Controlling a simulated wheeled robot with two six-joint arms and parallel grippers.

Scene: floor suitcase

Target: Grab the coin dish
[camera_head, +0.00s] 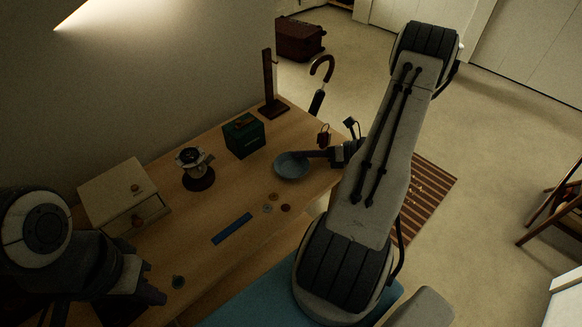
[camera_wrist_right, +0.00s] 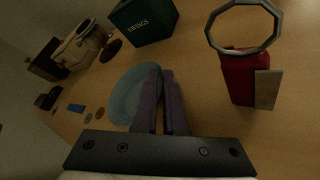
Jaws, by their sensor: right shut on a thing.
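The coin dish, a round shallow blue-grey dish (camera_head: 288,167), is on the wooden table near its right end. It also shows in the right wrist view (camera_wrist_right: 124,98). My right gripper (camera_head: 306,155) reaches in from the right and is shut on the dish's near rim. In the right wrist view its two dark fingers (camera_wrist_right: 160,72) lie close together across the dish edge and hide part of it. The dish looks level; I cannot tell whether it touches the table. My left gripper (camera_head: 158,297) is low at the left, away from the dish, and its opening is unclear.
A green box (camera_head: 244,136) stands behind the dish. A red tag with a metal ring (camera_wrist_right: 240,75) is beside my right gripper. Several coins (camera_head: 268,209) and a blue strip (camera_head: 231,229) lie nearer. A drawer box (camera_head: 122,195) and a dark-based device (camera_head: 196,170) stand left.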

